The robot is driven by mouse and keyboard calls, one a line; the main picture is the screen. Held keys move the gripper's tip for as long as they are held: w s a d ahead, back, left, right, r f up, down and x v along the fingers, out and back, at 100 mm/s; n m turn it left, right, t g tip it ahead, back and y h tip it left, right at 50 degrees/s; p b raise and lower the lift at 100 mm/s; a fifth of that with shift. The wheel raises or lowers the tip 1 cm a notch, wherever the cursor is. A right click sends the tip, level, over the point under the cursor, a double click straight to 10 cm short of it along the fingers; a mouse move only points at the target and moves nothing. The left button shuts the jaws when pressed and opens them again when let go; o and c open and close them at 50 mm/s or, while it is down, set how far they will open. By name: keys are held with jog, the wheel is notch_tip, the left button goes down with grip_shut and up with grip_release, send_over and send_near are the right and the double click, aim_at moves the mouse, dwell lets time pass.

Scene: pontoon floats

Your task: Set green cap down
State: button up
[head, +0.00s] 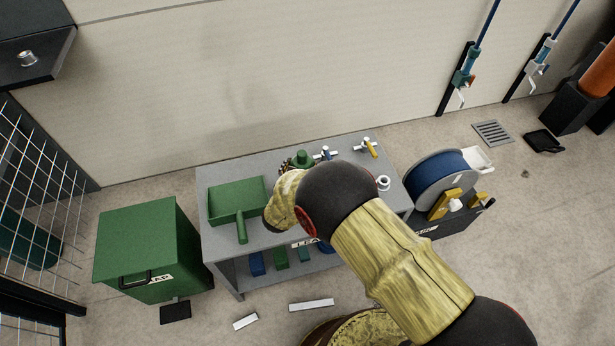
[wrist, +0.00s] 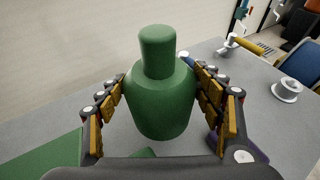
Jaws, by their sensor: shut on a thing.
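The green cap (wrist: 158,95) is a wide green cylinder with a narrower knob on top. In the wrist view it stands upright between the two fingers of my gripper (wrist: 163,95), which is shut on its sides. In the head view the cap (head: 301,158) shows above the grey table (head: 222,171), near its back edge, partly hidden by my arm. The cap's lower edge shows in the wrist view, but I cannot tell whether it touches the table top.
A green tray with a handle (head: 240,188) lies left of the cap. Valve fittings with a yellow handle (head: 368,147) and a white spool (head: 383,183) are at the table's right. A green bin (head: 150,240) stands left, a blue hose reel (head: 440,180) right.

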jog(key=f+b, duration=0.1)
jog(key=f, duration=0.1)
jog(key=d+f+b, duration=0.1)
jog(key=w+d+f, duration=0.1)
jog(key=f, duration=0.1)
jog(key=shift+f+b, duration=0.3)
jog(key=shift+b, duration=0.1)
jog(key=shift+r, duration=0.15)
jog(key=o, duration=1.4)
jog(key=shift+f, duration=0.2)
jog(key=shift+r, duration=0.15)
jog(key=shift+s+a+r+p, duration=0.1)
jog(key=shift+s+r+p, duration=0.05)
jog(key=shift+s+p, duration=0.2)
jog(key=p+v, duration=0.3)
jog(key=v, duration=0.8)
jog(key=shift+s, duration=0.1)
